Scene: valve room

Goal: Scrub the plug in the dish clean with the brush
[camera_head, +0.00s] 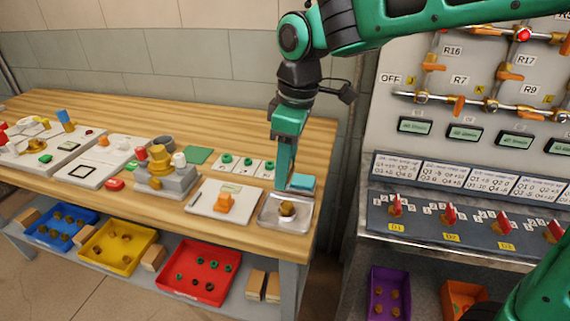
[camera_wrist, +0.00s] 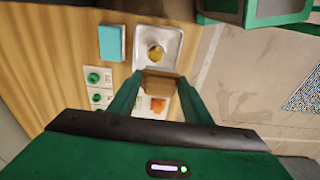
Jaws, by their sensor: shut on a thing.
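The dish (camera_head: 268,222) is a shallow pale metal tray at the right end of the wooden bench. The plug (camera_head: 287,209) is a small brownish-gold piece lying in it. In the wrist view the dish (camera_wrist: 174,39) and the plug (camera_wrist: 156,52) appear beyond my fingers. My gripper (camera_head: 283,180) points down above the back of the dish. In the wrist view my gripper (camera_wrist: 160,92) is shut on a brown block-like thing (camera_wrist: 161,84), which looks like the brush. Its bristles are hidden, and I see no contact with the plug.
A light-blue block (camera_head: 302,182) lies just behind the dish. A white board with an orange part (camera_head: 224,202) is left of the dish. A valve panel (camera_head: 470,100) stands right of the bench, across a gap. Coloured bins, including a red one (camera_head: 197,289), sit on the lower shelf.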

